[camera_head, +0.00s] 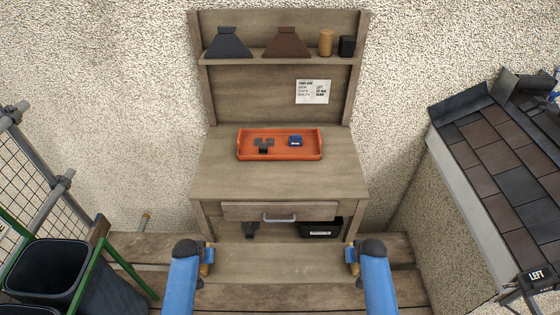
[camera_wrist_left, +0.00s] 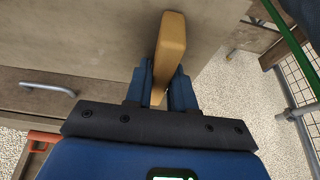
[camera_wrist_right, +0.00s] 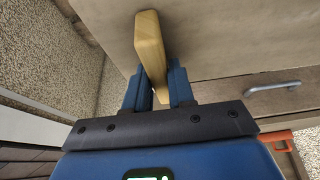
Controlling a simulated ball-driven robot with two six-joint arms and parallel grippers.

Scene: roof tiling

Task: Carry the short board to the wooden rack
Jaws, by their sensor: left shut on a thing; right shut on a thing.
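A pale wide board (camera_head: 278,263) lies level between my two grippers, below the drawer front. It appears to be the short board, with a yellow wooden grip at each end. My left gripper (camera_head: 207,258) is shut on the left grip (camera_wrist_left: 170,45), which stands between its fingers in the left wrist view. My right gripper (camera_head: 352,258) is shut on the right grip (camera_wrist_right: 150,45), likewise between its fingers in the right wrist view. How the grips join the board is hidden. I cannot pick out a separate wooden rack with certainty.
A wooden workbench (camera_head: 215,175) with an orange tray (camera_head: 240,148), a drawer handle (camera_head: 279,218) and an upper shelf stands ahead. A black box (camera_head: 320,230) sits beneath. Dark bins (camera_head: 45,272) and a mesh fence are at left. A tiled roof (camera_head: 500,160) is at right.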

